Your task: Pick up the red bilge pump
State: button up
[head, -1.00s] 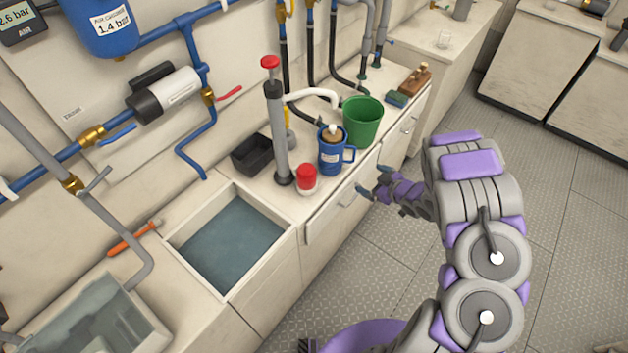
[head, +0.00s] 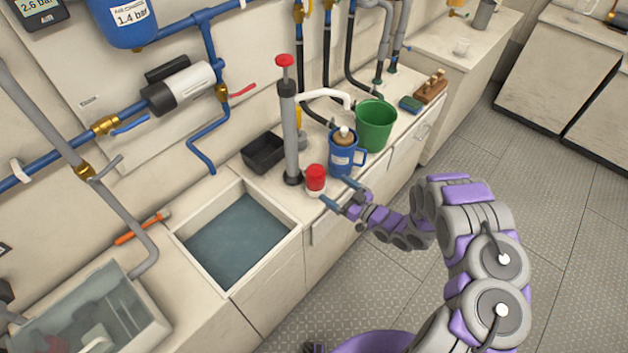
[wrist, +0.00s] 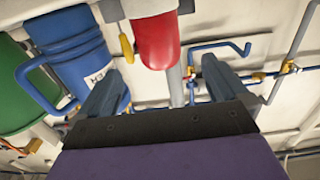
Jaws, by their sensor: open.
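The red bilge pump (head: 315,177), a small cylinder with a red top and white lower part, stands on the counter beside the open basin. A taller grey hand pump (head: 291,135) with a red knob stands just behind it. My gripper (head: 340,193) is open and empty at the counter's front edge, right of the red bilge pump. In the wrist view the red bilge pump (wrist: 156,42) appears inverted, beyond and between the spread fingers (wrist: 160,75). Its far end is cut off by the frame. A gap between fingers and pump seems to remain.
A blue mug (head: 341,160) stands close right of the red bilge pump, with a green bucket (head: 376,125) beyond. A black tray (head: 263,152) is behind. The open basin (head: 235,238) lies left. A wooden block and sponge sit farther right.

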aim_at(324, 179)
jog(key=x, duration=0.4)
jog(key=shift+w+d+r, duration=0.1)
jog(key=shift+w, duration=0.2)
jog(key=b+x, duration=0.1)
jog(key=x, duration=0.4)
jog(key=shift+a, duration=0.45)
jog(key=shift+d, duration=0.1)
jog(key=c, duration=1.3)
